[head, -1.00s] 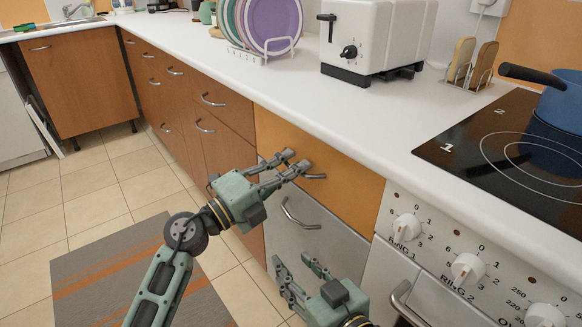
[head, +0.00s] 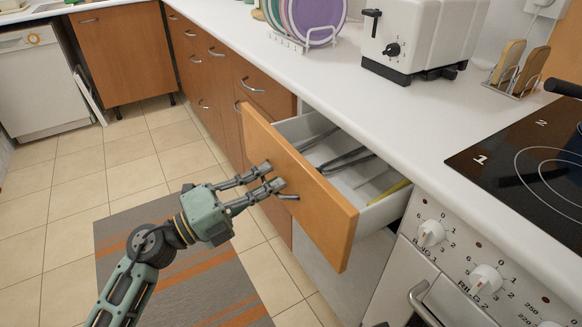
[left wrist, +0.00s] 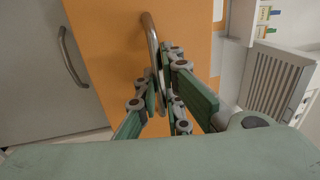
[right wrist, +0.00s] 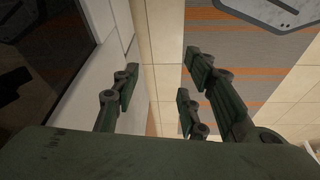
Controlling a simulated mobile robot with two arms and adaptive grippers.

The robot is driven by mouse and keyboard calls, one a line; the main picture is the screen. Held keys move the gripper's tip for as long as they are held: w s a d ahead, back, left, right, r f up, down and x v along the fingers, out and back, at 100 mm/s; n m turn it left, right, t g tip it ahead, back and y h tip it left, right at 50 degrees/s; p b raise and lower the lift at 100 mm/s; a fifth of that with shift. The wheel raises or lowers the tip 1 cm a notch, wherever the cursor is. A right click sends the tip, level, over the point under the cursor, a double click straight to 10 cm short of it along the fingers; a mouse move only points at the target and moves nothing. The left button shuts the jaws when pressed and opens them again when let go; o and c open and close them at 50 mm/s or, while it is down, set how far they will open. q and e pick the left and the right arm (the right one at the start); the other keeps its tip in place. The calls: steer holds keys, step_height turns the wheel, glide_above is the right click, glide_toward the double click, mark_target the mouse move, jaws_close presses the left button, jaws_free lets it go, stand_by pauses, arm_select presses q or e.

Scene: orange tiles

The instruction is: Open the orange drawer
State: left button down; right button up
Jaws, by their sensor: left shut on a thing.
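The orange drawer (head: 310,190) stands pulled well out from under the white counter. Its white inside shows, with utensils (head: 345,160) and a yellow item in it. My left gripper (head: 272,182) is shut on the drawer's metal handle, which also shows in the left wrist view (left wrist: 152,45), upright between the fingers. My right gripper (right wrist: 160,95) shows in the right wrist view only, its fingers apart and nothing between them, above the floor near a pale cabinet front.
The grey lower drawer (left wrist: 35,80) is shut below. The oven with its knobs (head: 430,233) stands to the right, under the black hob (head: 530,165). A toaster (head: 420,35) and a plate rack (head: 305,38) stand on the counter. The tiled floor at left is free around a striped rug (head: 190,290).

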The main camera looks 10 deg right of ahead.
arm_select(q)
steer(key=r+v, duration=0.2)
steer(key=v, duration=0.7)
steer(key=r+v, duration=0.1)
steer(key=v, duration=0.9)
steer(key=shift+s+a+r, duration=0.2)
steer(key=shift+a+r, duration=0.05)
steer(key=shift+a, duration=0.2)
steer(key=c, duration=1.9)
jaws_free()
steer(key=shift+o, duration=0.2)
steer(key=v, duration=1.2)
steer(key=shift+w, duration=0.1)
